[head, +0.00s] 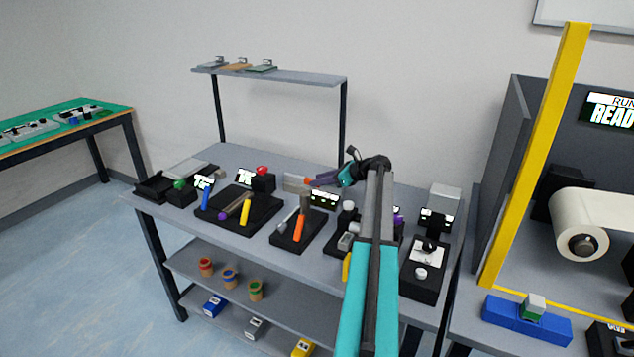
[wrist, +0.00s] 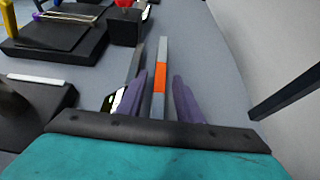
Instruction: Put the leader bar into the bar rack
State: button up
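The leader bar (wrist: 162,58), a thin grey bar with an orange band, runs between the two purple fingers of my gripper (wrist: 160,84) in the wrist view. Narrow gaps show on both sides of it, so my gripper looks open around it. In the head view, my gripper (head: 323,180) is over the back of the middle bench, beside a grey plate-like piece (head: 295,184) that looks like the same bar. Its lower edge and support are hidden. I cannot tell for certain which fixture is the bar rack.
A black fixture with coloured handles (head: 262,214) and a red-button box (head: 263,183) stand left of my gripper. An orange-handled fixture (head: 283,239) and a small display (head: 324,198) are close by. A raised shelf (head: 300,78) and its post rise behind. A yellow frame (head: 535,150) stands right.

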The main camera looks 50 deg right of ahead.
jog(key=v, duration=1)
jog(key=shift+s+b, duration=0.2)
jog(key=shift+b, duration=0.2)
jog(key=shift+o, duration=0.4)
jog(key=shift+d, duration=0.1)
